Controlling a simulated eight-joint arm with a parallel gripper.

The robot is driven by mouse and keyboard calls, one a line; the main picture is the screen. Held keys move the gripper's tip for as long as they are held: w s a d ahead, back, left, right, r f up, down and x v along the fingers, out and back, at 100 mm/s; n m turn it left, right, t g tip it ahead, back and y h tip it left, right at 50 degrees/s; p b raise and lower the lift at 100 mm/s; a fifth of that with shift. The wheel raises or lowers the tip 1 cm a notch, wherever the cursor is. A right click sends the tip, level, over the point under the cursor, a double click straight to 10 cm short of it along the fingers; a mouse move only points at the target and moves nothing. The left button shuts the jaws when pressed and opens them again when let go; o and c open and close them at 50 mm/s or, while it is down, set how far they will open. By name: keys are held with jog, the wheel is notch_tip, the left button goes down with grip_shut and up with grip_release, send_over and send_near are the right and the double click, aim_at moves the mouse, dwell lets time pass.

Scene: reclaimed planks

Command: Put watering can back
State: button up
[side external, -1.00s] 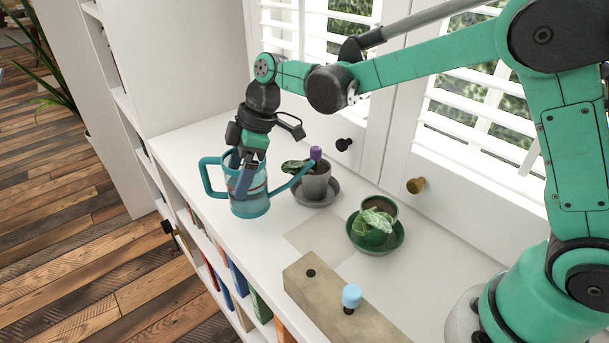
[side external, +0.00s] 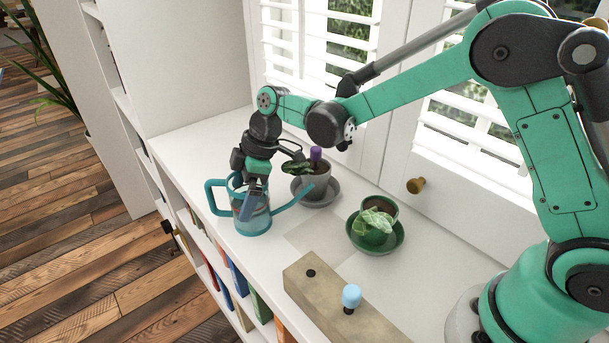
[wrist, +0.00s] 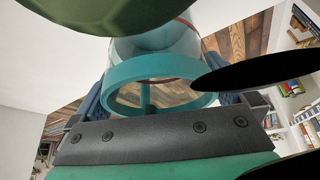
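The watering can (side external: 262,220), with a clear body, teal rims, a handle at left and a spout at right, is upright at the shelf's front left. I cannot tell whether its base touches the shelf. My gripper (side external: 251,206) comes from above, with its blue-grey fingers shut on the can's body. In the wrist view, the can's teal ring (wrist: 158,69) lies between the fingers, which are partly hidden. A pale square patch (side external: 313,236) lies on the shelf, to the right of the can.
A grey pot (side external: 314,184) with a plant and purple-topped peg stands behind the spout. A green pot (side external: 364,239) with a leafy plant is at right. A wooden block (side external: 325,293) with a blue-topped peg (side external: 351,296) is in front. The shelf's front edge is close to the can.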

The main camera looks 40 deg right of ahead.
jog(key=v, duration=1.2)
jog(key=s+d+f+m+t+h, duration=0.1)
jog(key=s+d+m+t+h, duration=0.1)
jog(key=s+d+m, duration=0.2)
jog(key=s+d+f+m+t+h, duration=0.1)
jog(key=s+d+m+t+h, duration=0.1)
jog(key=s+m, duration=0.7)
jog(key=shift+d+f+m+t, duration=0.3)
jog(key=shift+d+t, duration=0.4)
jog(key=shift+d, duration=0.35)
jog(key=shift+s, duration=0.15)
